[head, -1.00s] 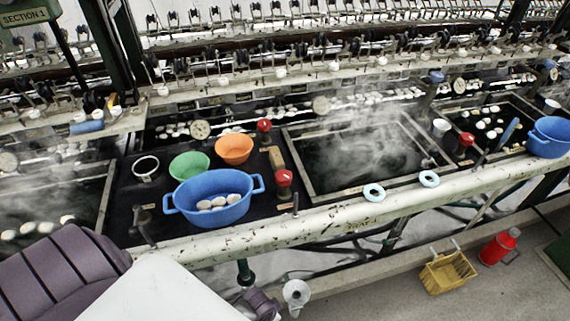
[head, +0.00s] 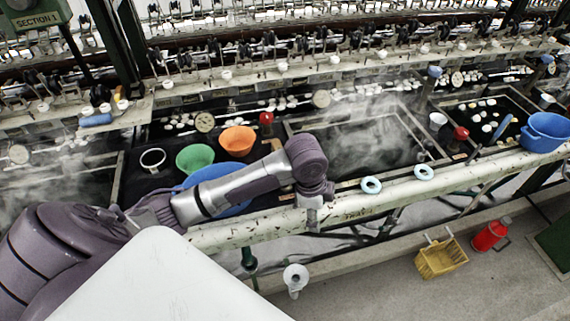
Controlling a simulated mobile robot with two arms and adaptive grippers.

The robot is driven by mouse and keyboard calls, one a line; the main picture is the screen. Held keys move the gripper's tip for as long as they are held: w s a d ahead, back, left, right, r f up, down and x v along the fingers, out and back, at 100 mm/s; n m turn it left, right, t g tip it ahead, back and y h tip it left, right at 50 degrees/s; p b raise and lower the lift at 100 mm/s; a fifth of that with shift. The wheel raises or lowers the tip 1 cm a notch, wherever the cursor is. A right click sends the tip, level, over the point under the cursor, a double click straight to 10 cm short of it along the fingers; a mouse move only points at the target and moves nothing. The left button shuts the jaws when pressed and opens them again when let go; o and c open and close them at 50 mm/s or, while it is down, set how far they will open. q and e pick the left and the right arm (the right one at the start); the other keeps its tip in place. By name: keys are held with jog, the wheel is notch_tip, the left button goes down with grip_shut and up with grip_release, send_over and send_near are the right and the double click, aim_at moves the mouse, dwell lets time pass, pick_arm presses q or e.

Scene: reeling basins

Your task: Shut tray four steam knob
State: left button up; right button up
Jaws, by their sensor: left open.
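Red steam knobs show along the basins. One (head: 266,119) stands behind the orange bowl, and another (head: 461,134) stands right of the steaming middle basin (head: 407,112). A third, by the middle basin's near left corner earlier, is hidden behind my left arm. I cannot tell which knob belongs to tray four; lettering on the front rail (head: 358,214) is too small to read surely. My left gripper (head: 312,222) is open, pointing down at the front rail, below and right of the hidden knob's place. Its fingers are small and contact is unclear. My right gripper is not in view.
A blue tub (head: 212,206) is partly covered by my left arm. A green bowl (head: 194,158) and orange bowl (head: 238,140) stand behind it. Two pale rings (head: 371,185) lie on the rail.

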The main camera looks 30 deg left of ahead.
pick_arm(q)
jog(key=w+a+r+m+g+y, duration=0.1)
jog(key=w+a+r+m, duration=0.15)
jog(key=a+r, duration=0.5)
jog(key=w+a+r+m+g+y, duration=0.1)
jog(key=w+a+r, duration=0.3)
jog(key=a+r, duration=0.3)
jog(key=f, duration=0.4)
jog(key=f+p, duration=0.1)
jog(key=f, duration=0.3)
jog(key=f+p, duration=0.1)
jog(key=f, duration=0.3)
jog(key=shift+d+f, duration=0.25)
jog(key=shift+d, duration=0.05)
jog(key=c, duration=1.1)
jog(key=shift+r+m+p, duration=0.1)
jog(key=shift+m+p, duration=0.75)
jog(key=shift+p, duration=0.25)
jog(key=shift+c, duration=0.2)
jog(key=shift+m+p, duration=0.65)
jog(key=shift+m, duration=1.25)
